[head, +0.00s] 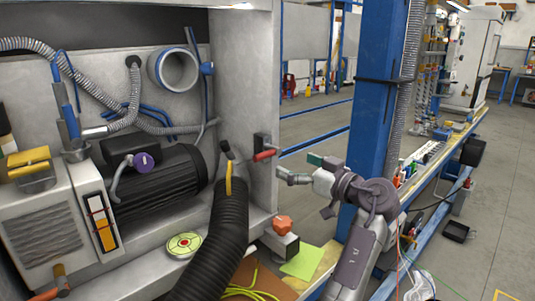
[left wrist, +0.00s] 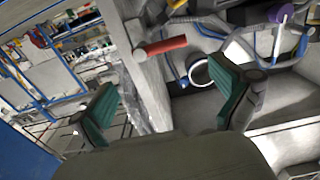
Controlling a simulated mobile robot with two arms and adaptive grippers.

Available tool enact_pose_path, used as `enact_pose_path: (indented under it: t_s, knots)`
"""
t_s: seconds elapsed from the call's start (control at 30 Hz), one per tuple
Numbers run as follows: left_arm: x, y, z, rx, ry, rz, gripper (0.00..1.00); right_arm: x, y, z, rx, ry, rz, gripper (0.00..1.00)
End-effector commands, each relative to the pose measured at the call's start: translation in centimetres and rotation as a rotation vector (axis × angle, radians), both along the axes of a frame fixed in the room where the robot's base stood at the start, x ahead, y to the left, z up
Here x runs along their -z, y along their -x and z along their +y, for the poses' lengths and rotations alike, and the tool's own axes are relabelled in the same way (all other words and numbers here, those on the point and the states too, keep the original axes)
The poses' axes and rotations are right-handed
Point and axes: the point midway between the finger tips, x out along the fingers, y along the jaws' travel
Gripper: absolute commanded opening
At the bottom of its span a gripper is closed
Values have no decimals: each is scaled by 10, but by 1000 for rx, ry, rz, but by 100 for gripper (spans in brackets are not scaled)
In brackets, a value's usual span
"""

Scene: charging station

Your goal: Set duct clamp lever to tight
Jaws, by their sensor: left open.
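A lever with a red grip (head: 264,155) sits on a dark bracket at the right edge of the grey cabinet; which lever is the duct clamp lever is not labelled. The red grip also shows in the left wrist view (left wrist: 166,45), beyond and above the gap between my fingers. My left gripper (head: 304,190) is open and empty, just right of and a little below the red grip, apart from it. Its green finger pads show wide apart in the left wrist view (left wrist: 165,105). A ribbed black duct (head: 213,240) with a yellow handle (head: 229,180) at its upper end stands left of the gripper. My right gripper is not in view.
A round duct port (head: 174,68) with a blue knob and a dark motor (head: 160,185) are inside the cabinet. A blue post (head: 376,100) stands close behind my left arm. An orange knob (head: 283,225) on a box sits below the gripper.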

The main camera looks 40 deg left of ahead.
Motion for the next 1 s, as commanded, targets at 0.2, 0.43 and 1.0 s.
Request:
enact_pose_path:
  t_s: [0.2, 0.43, 1.0]
  knots:
    - [0, -3, 49, -2, -1, -1, 100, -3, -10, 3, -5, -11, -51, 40]
    - [0, -7, 86, 0, 0, 0, 100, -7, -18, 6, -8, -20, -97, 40]
    - [0, -9, 100, 2, 1, 0, 85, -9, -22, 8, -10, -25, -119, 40]
